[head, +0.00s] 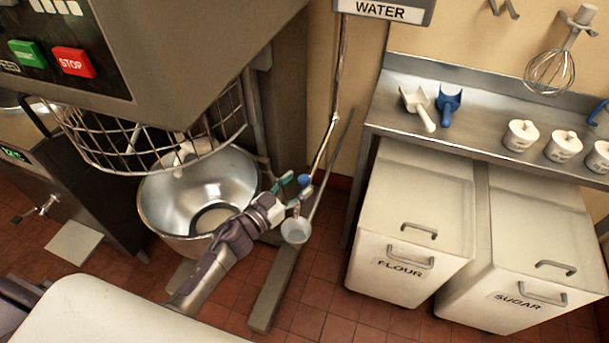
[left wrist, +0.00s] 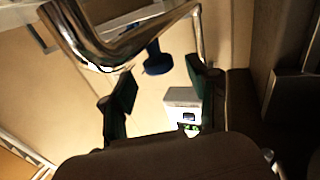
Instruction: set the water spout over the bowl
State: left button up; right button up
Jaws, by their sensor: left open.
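The steel mixer bowl (head: 165,208) sits under the mixer head, behind its wire guard. The thin metal water spout (head: 322,148) comes down from the WATER box (head: 385,10) and ends to the right of the bowl, not over it. A blue knob (head: 305,180) is at its lower end. My left gripper (head: 293,187) is open at the knob, right of the bowl's rim. In the left wrist view, the blue knob (left wrist: 157,62) shows between the open fingers (left wrist: 162,80), with the chrome pipe (left wrist: 105,52) crossing above. Contact cannot be told. My right gripper is not in view.
The wire guard (head: 150,140) and mixer head overhang the bowl. FLOUR (head: 410,200) and SUGAR (head: 535,235) bins stand right, under a steel shelf. A mixer leg (head: 275,285) runs along the tiled floor.

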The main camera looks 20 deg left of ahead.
aim_at(300, 182)
pick_arm(q)
jog(key=shift+x, duration=1.6)
grip_shut()
